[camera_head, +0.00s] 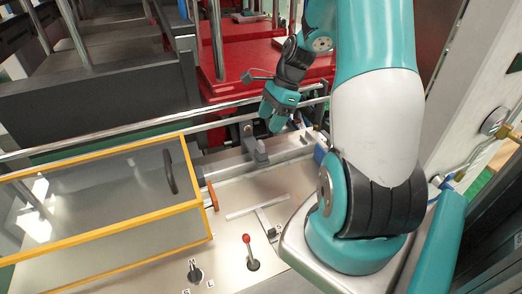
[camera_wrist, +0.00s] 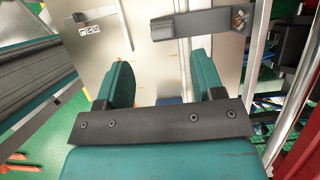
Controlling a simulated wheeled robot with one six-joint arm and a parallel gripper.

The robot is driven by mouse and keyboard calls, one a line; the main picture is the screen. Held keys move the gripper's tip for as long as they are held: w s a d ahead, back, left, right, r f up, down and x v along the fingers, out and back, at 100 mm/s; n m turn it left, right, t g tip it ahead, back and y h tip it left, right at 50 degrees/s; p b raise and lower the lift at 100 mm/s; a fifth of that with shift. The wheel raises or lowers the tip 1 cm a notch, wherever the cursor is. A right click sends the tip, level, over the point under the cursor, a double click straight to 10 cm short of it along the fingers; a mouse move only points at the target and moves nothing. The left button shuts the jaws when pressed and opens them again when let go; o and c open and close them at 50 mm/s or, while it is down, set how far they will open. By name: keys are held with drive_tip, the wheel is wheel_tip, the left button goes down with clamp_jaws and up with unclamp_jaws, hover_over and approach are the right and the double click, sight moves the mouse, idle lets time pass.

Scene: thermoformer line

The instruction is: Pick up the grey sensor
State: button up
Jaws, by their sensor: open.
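My gripper (camera_head: 276,118) hangs from the arm beyond the machine's metal top, near the silver rail. In the wrist view my gripper (camera_wrist: 162,82) has its two teal fingers wide apart, with nothing held between them. A small grey block (camera_head: 258,151) stands upright on the metal top, just below and left of my gripper and apart from it. It may be the grey sensor, but I cannot tell for sure. A dark grey bar (camera_wrist: 198,24) shows beyond the fingers in the wrist view, up and to the right; I cannot tell whether it is the same thing.
A yellow-framed clear guard (camera_head: 120,200) with a black handle covers the left of the metal top. A red-knobbed lever (camera_head: 247,240) stands in front. A long silver rail (camera_head: 150,136) runs behind. Red machinery (camera_head: 240,60) lies beyond my gripper.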

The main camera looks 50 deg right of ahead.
sight(262, 142)
drive_tip(key=shift+p+x, duration=1.35)
drive_tip(key=shift+x, duration=2.9)
drive_tip(key=shift+d, duration=0.2)
drive_tip(key=shift+c, duration=0.4)
drive_tip(key=c, duration=0.9)
